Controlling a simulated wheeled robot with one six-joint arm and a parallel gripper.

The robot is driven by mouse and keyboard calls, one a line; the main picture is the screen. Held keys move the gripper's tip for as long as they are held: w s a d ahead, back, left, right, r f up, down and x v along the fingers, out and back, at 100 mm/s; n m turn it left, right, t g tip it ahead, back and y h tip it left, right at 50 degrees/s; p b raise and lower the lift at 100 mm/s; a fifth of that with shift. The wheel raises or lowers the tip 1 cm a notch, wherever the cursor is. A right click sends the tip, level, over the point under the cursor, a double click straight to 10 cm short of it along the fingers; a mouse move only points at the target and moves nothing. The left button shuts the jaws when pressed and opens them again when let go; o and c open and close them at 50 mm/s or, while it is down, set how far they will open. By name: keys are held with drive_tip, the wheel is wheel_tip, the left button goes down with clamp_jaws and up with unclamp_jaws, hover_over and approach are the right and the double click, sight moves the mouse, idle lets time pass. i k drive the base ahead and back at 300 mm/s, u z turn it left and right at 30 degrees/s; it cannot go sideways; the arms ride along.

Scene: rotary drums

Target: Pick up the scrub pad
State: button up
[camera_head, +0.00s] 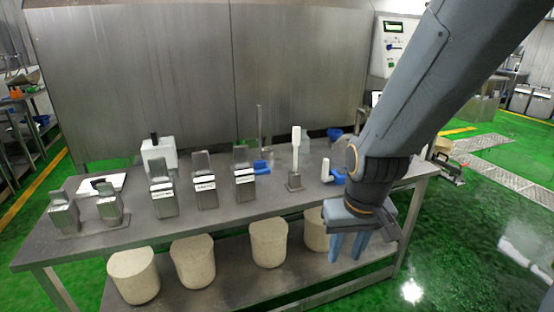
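My gripper (347,254) hangs at the front right of the steel table (140,228), fingers pointing down. Its two blue fingers are apart with nothing seen between them. I cannot surely tell which thing is the scrub pad. A small blue piece (261,168) lies at the middle of the table, below a thin upright grey rod. Another blue piece (338,179) sits beside a white upright handle (325,168), just left of my wrist and partly hidden by it. A third blue item (334,134) is at the table's back. My gripper touches none of these that I can see.
Several grey metal holders (162,193) stand in a row on the left and middle. A white box (158,154) is behind them. A white-handled tool stands upright in a small stand (295,180). Several beige tubs (134,275) stand on the lower shelf. My arm hides the table's right part.

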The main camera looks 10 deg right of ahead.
sight(261, 167)
drive_tip(key=u, duration=0.05)
drive_tip(key=i, duration=1.65)
drive_tip(key=u, duration=0.45)
